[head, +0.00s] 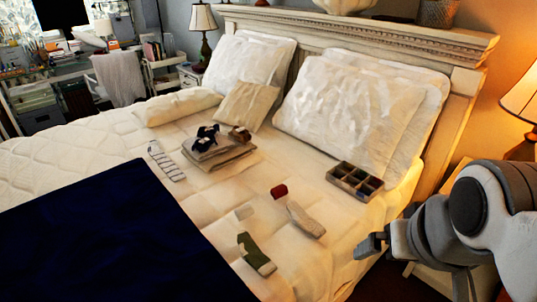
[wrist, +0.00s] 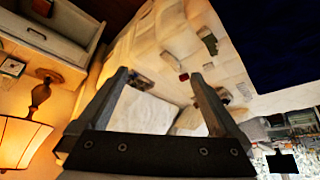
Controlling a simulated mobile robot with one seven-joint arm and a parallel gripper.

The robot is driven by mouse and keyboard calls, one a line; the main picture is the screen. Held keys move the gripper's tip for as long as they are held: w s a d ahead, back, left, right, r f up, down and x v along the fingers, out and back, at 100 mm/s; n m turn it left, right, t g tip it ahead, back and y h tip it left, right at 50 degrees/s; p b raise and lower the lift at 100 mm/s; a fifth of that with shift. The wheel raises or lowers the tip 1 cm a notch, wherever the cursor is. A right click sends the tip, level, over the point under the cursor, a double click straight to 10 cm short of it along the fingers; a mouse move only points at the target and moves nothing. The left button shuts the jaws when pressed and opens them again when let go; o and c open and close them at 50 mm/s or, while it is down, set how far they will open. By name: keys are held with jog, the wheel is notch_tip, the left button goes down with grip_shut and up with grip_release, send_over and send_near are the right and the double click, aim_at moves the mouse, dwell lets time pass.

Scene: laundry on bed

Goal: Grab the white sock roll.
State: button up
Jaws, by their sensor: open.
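A small white sock roll (head: 244,212) lies on the white bed, between a red roll (head: 279,191) and a green sock with a pale end (head: 255,253). In the wrist view the white roll (wrist: 208,66) is a small pale spot near the red roll (wrist: 184,77). My gripper (head: 370,245) is at the bed's right side in the head view, well apart from the white roll. Its two fingers are spread in the wrist view (wrist: 158,74), with nothing held between them.
A pale long sock (head: 305,220) lies right of the white roll. A divided box (head: 355,181) sits near the pillows (head: 345,115). Folded clothes (head: 218,152) and a striped sock (head: 165,162) lie farther back. A dark blue blanket (head: 110,240) covers the front left.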

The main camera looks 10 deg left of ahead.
jog(key=w+f+n+t+b, duration=0.1)
jog(key=w+f+b, duration=0.25)
jog(key=w, duration=0.45)
jog(key=w+f+n+t+b, duration=0.1)
jog(key=w+f+b, duration=0.25)
jog(key=w, duration=0.45)
jog(key=n+t+y+b, duration=0.2)
jog(key=n+y+b, duration=0.6)
jog(key=b, duration=0.5)
send_near(245, 209)
jog(key=shift+w+a+f+m+y+b, duration=0.3)
jog(key=shift+w+a+f+m+b, duration=0.05)
jog(key=shift+w+f+b, duration=0.25)
jog(key=shift+w+a+f+m+y+b, duration=0.3)
jog(key=shift+w+a+f+m+b, duration=0.05)
jog(key=shift+w+f+b, duration=0.2)
jog(key=shift+r+b+x, duration=0.2)
jog(key=shift+b+x, duration=0.9)
jog(key=shift+x, duration=2.1)
jog(key=shift+w, duration=0.1)
jog(key=c, duration=1.1)
